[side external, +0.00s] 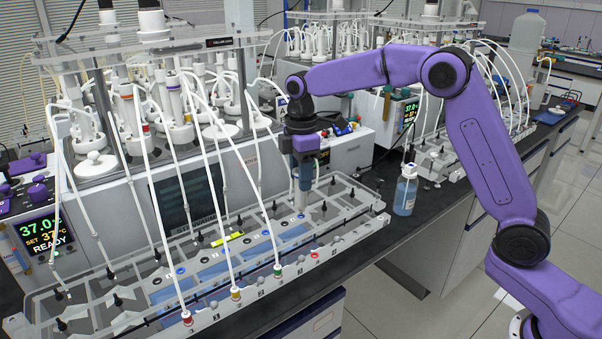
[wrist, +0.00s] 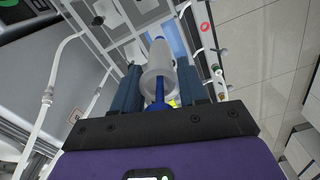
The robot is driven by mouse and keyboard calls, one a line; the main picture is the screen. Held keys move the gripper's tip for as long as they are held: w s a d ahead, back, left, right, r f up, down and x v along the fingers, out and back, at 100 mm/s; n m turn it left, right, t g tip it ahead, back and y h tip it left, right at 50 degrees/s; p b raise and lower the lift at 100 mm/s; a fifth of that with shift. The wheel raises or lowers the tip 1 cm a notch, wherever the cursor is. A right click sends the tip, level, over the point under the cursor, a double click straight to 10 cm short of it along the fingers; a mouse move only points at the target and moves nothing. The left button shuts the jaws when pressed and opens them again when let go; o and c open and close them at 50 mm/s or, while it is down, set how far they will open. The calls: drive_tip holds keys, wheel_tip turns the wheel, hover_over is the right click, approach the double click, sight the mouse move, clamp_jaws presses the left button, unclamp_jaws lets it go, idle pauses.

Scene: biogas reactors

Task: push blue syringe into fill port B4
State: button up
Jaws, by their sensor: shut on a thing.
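My gripper (side external: 303,180) points down over the right part of the clear-topped reactor rack (side external: 345,190). It is shut on the syringe (wrist: 157,65), which has a translucent barrel and a blue plunger, between the two dark blue fingers. In the side view the pale syringe barrel (side external: 301,200) shows below the fingers, roughly upright, close above or at the rack top. I cannot tell whether its tip touches a port. Small ports with coloured rings line the rack, including a blue-ringed one (side external: 265,233) and a red-ringed one (side external: 315,256). Port B4's label is not readable.
White tubes (side external: 215,130) arch from the reactor heads to the rack's front ports, left of my gripper. Black valve knobs stand on the rack. A bottle of pale blue liquid (side external: 405,190) stands on the dark bench to the right. A heater display (side external: 45,232) is at left.

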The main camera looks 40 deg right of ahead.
drive_tip(key=shift+f, duration=0.9)
idle(1.7)
idle(0.3)
drive_tip(key=o, duration=1.1)
drive_tip(key=shift+c, duration=0.2)
drive_tip(key=shift+r, duration=0.1)
wheel_tip(320, 180, up, 17)
drive_tip(key=shift+r, duration=0.1)
